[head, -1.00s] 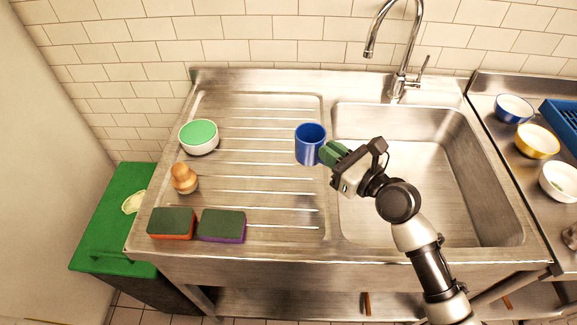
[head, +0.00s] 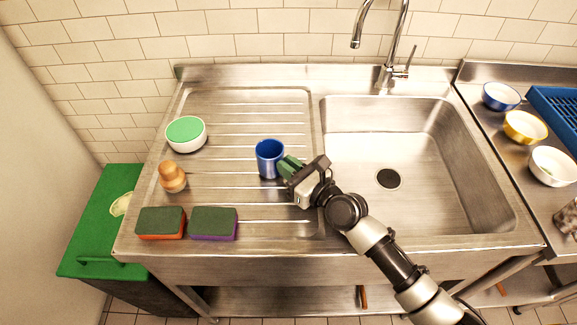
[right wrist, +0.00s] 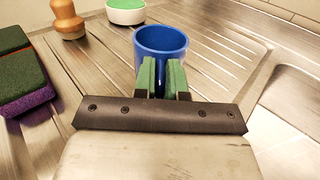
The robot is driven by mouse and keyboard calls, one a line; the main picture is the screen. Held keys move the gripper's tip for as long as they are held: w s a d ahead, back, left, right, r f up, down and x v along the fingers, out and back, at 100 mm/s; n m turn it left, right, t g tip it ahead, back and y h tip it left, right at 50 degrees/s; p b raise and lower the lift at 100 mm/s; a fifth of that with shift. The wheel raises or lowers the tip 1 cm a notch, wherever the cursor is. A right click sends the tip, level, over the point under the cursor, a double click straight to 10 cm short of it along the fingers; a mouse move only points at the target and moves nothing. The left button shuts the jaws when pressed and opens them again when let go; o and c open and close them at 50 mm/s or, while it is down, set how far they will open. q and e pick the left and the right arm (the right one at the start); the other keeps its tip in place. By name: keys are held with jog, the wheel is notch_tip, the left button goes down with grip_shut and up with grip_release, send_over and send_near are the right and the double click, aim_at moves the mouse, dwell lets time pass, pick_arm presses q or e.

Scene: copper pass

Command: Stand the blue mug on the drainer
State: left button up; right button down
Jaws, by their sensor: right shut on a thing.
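The blue mug (head: 269,158) is upright over the right part of the ribbed steel drainer (head: 240,100). In the right wrist view the mug (right wrist: 160,42) stands just beyond my fingertips, with its open top showing. My right gripper (head: 287,168) is shut on the mug at its right side, with green fingers; the fingers (right wrist: 162,78) also show in the right wrist view. Whether the mug's base touches the drainer I cannot tell for sure. My left gripper is not in view.
A white bowl with green inside (head: 186,133), a wooden-knobbed brush (head: 172,176), an orange sponge (head: 161,223) and a purple sponge (head: 214,223) occupy the drainer's left and front. The sink basin (head: 440,190) is empty. Several bowls stand at far right. Middle drainer is clear.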

jog(key=shift+f, duration=0.1)
jog(key=c, duration=1.2)
grip_release()
jog(key=shift+s, duration=0.1)
jog(key=b+v, duration=0.1)
jog(key=v, duration=1)
jog(key=shift+s+d, duration=0.3)
jog(key=shift+d, duration=0.05)
